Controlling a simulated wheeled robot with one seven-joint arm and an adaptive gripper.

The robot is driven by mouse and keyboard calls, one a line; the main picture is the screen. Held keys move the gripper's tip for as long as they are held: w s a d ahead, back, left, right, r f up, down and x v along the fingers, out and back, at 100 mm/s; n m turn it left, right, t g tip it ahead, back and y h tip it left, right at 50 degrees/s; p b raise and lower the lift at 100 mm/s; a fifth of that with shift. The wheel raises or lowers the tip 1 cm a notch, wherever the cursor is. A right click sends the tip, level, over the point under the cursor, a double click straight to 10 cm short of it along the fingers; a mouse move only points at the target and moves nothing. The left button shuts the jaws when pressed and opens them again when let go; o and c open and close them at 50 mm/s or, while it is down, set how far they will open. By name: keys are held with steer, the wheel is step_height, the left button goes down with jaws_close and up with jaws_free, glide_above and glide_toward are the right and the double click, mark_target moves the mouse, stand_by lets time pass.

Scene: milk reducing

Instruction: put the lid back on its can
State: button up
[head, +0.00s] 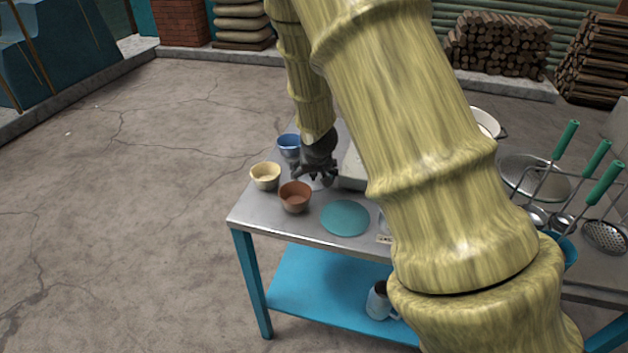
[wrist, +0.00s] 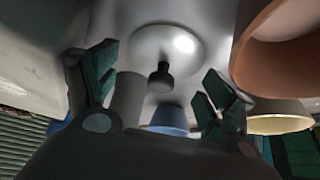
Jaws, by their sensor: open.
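The lid (wrist: 185,45) is a pale round disc with a dark knob (wrist: 160,76), lying on the metal table in the wrist view. My gripper (wrist: 160,72) is open, with its fingers on either side of the knob and nothing held. In the head view my gripper (head: 318,174) is low over the table, and a pale bit of the lid (head: 317,184) shows under it. A grey cylinder (wrist: 128,100) stands beside the left finger in the wrist view; I cannot tell whether it is the can.
A terracotta bowl (head: 295,197), a cream bowl (head: 265,176) and a blue cup (head: 289,144) stand close around my gripper. A pale box (head: 352,170) is to its right. A teal disc (head: 345,218) lies nearer the front edge. Ladles (head: 562,222) hang at the right.

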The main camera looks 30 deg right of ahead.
steer(key=c, duration=1.1)
steer(key=shift+s+a, duration=0.1)
steer(key=shift+c, duration=0.4)
steer(key=shift+c, duration=0.5)
steer(key=shift+r, duration=0.35)
steer(key=c, duration=0.3)
step_height(320, 180, up, 17)
steer(key=shift+r, duration=0.2)
jaws_close()
